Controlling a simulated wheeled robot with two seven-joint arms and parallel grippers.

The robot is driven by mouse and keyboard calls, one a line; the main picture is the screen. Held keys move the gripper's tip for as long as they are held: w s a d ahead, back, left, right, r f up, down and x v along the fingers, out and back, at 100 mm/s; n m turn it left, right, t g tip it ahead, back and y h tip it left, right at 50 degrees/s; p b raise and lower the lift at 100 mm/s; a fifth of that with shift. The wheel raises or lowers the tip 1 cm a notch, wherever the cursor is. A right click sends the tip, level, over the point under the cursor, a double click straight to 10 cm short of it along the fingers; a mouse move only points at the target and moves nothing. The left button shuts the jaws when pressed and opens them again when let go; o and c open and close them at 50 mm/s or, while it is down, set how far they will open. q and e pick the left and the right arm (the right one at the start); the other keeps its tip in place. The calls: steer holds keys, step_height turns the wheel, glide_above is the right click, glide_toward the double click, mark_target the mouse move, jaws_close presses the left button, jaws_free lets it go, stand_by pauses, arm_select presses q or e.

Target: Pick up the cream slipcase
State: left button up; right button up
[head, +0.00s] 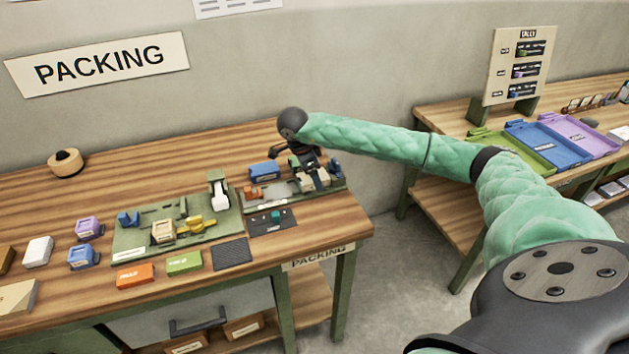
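My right arm reaches in from the right, and its dark gripper (300,160) points down over the far right part of the packing table (345,222). Small cream blocks (316,183) lie just below and beside that gripper; I cannot tell whether it touches one or whether its fingers are open. Another cream case (163,232) sits on the green fixture (130,240) left of the gripper. A larger cream box (16,298) is at the table's lower left edge. Which of these is the slipcase is not clear. My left gripper is not in view.
Purple (88,227) and blue (83,257) cases, a white block (38,251), and orange (135,276) and green (184,263) boxes stand around the fixture. A second table with green, blue and purple trays (549,143) is at the right. The table's back middle is clear.

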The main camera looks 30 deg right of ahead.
steer(key=shift+f+b, duration=0.2)
steer(key=shift+b, duration=0.1)
stand_by(0.4)
steer(key=c, duration=1.1)
